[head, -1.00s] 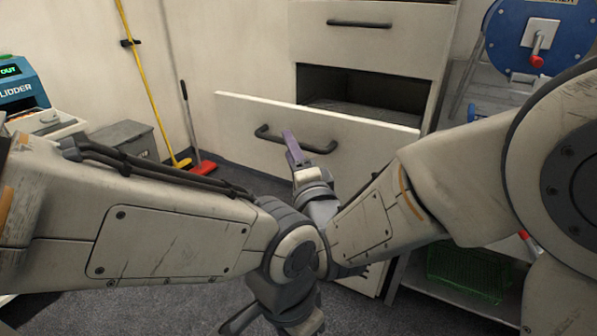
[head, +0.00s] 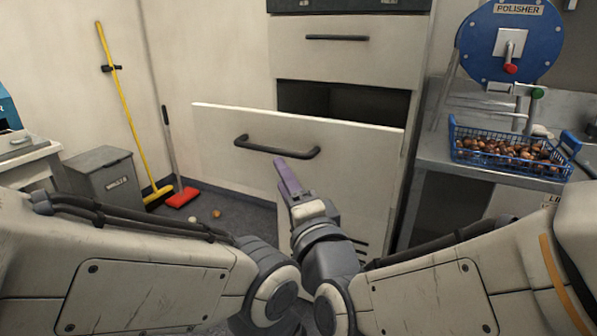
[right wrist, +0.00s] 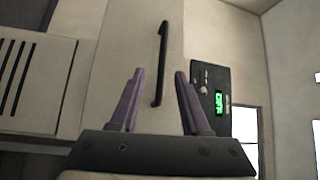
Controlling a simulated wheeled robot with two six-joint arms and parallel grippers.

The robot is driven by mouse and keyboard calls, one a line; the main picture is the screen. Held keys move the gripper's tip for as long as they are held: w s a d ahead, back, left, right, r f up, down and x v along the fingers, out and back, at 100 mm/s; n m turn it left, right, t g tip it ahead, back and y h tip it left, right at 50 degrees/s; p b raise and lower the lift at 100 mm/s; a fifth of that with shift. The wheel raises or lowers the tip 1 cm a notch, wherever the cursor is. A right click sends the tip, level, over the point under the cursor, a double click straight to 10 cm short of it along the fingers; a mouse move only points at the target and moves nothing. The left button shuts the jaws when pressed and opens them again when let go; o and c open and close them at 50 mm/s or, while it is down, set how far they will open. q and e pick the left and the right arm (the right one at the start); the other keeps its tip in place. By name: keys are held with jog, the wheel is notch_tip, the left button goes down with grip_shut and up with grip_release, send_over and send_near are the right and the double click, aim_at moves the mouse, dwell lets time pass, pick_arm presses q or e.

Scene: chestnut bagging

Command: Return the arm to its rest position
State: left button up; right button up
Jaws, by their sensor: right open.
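My right gripper (head: 288,176) points up and away in front of the pulled-out drawer front (head: 225,130), below its black handle (head: 275,150). In the right wrist view its two purple fingers (right wrist: 158,100) stand apart with nothing held between them. A dark bar handle (right wrist: 160,65) on a pale panel shows beyond the fingers, and no contact shows. My right arm (head: 430,300) comes in low from the right. My left arm (head: 140,290) reaches in low from the left, and its gripper does not show.
A blue basket of chestnuts (head: 455,138) stands on the metal table at right, beside the blue polisher (head: 480,45). A couple of small round items lie on the floor.

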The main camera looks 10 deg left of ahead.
jog(key=w+d+f+n+g+h, duration=0.2)
jog(key=d+f+n+g+h, duration=0.15)
jog(key=d+f, duration=0.4)
jog(key=w+d+f+n+g+h, duration=0.1)
jog(key=d+f+n+g+h, duration=0.25)
jog(key=f, duration=0.65)
jog(key=s+d+f+n+g+h, duration=0.1)
jog(key=s+d+f+n+g, duration=0.1)
jog(key=s+d+f+g, duration=0.45)
jog(key=s+d+f+n+g+h, duration=0.1)
jog(key=s+d+f+n, duration=0.2)
jog(key=d, duration=0.6)
jog(key=s+a+r+n+g+y, duration=0.1)
jog(key=s+a+r+n+g, duration=0.35)
jog(key=s+a, duration=1)
notch_tip(320, 180, up, 29)
jog(key=n+t+p, duration=0.1)
jog(key=p, duration=2.6)
jog(key=shift+w+n+t+p, duration=0.2)
jog(key=shift+n+t+p, duration=0.1)
jog(key=shift+n+p, duration=0.05)
jog(key=shift+d, duration=0.1)
